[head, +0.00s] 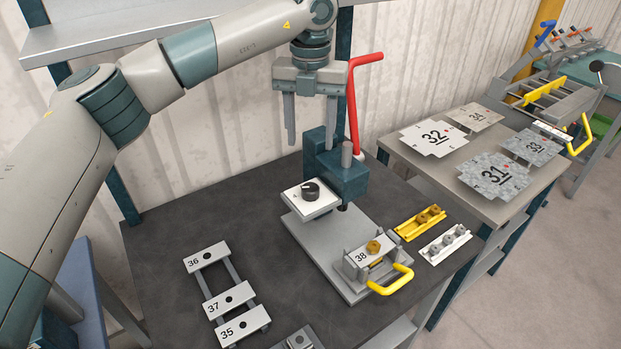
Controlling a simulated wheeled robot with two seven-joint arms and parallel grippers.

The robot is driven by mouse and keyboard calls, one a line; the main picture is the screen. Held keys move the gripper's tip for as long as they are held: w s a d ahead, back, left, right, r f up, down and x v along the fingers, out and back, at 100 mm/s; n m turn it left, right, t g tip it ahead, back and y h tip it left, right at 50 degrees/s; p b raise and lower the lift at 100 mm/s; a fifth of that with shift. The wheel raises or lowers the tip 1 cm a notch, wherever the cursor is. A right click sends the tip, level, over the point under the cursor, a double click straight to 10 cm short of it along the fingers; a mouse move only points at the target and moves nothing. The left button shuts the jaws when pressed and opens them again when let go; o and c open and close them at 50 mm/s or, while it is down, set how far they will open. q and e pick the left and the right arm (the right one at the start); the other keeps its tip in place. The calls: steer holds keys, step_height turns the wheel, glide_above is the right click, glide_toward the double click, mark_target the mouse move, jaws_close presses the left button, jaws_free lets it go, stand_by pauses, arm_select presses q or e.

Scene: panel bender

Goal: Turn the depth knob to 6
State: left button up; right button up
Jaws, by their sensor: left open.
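The depth knob (310,191) is a small black round knob on a white plate (324,204) at the front of the teal press head (336,170). A light mark shows on the knob, but the scale and the number it points to are too small to read. My left gripper (308,140) hangs above and behind the knob with its fingers pointing down. It is open, empty and apart from the knob. My right gripper is not in view.
A red lever (353,105) rises beside the press, close to my left gripper. A yellow-handled block (375,262) marked 38 sits on the press base. Plates marked 36, 37 and 35 (228,297) lie at front left. Numbered sheets (494,176) lie on the right table.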

mark_target(310, 187)
arm_select(q)
step_height(310, 187, down, 12)
steer(key=p, duration=0.5)
steer(key=shift+f, duration=0.15)
steer(key=shift+f+p, duration=0.35)
steer(key=shift+f, duration=0.2)
steer(key=c, duration=1)
